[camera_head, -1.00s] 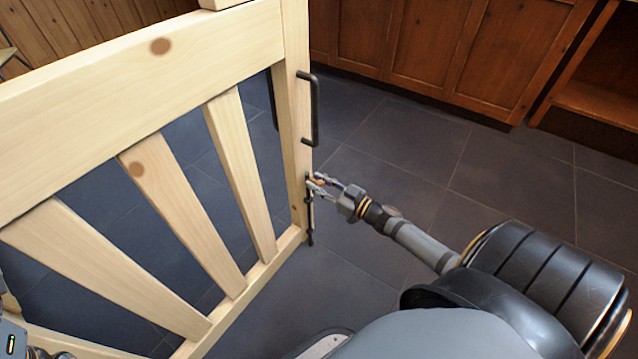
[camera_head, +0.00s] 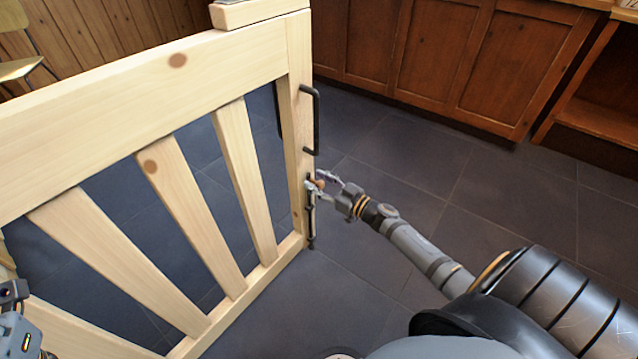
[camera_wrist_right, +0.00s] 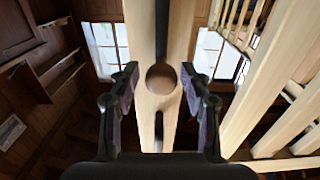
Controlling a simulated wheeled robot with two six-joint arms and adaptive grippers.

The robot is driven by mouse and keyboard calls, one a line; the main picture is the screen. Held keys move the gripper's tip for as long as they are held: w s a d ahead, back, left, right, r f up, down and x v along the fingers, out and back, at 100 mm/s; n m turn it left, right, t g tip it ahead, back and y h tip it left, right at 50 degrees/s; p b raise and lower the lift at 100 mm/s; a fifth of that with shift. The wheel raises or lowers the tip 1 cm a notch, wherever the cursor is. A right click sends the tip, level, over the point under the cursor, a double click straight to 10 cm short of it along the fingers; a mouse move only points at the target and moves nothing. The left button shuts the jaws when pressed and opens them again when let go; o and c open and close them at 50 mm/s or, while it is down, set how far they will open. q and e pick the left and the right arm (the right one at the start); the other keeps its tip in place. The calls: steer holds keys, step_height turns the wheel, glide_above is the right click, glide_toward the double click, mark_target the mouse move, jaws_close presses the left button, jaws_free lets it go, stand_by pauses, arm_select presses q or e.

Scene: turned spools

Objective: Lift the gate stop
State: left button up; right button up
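The pale wooden gate (camera_head: 180,75) stands at the left of the head view. The gate stop is a dark upright rod (camera_head: 311,222) low on the gate's end post, with a small round wooden knob (camera_head: 320,184). My right gripper (camera_head: 317,186) is at the knob, its fingers pointing at the post. In the right wrist view the knob (camera_wrist_right: 161,77) sits between the two spread fingers (camera_wrist_right: 160,88), with a gap on each side. Only a piece of my left arm shows at the lower left of the head view; its fingers do not show.
A black pull handle (camera_head: 315,120) is on the post above the stop. Brown wooden cabinets (camera_head: 440,60) stand along the back. The dark tiled floor (camera_head: 420,165) right of the gate is clear. A chair (camera_head: 20,68) shows at the far left.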

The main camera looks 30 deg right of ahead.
steer(key=shift+f, duration=0.1)
steer(key=v, duration=1.2)
steer(key=shift+s, duration=0.1)
stand_by(0.3)
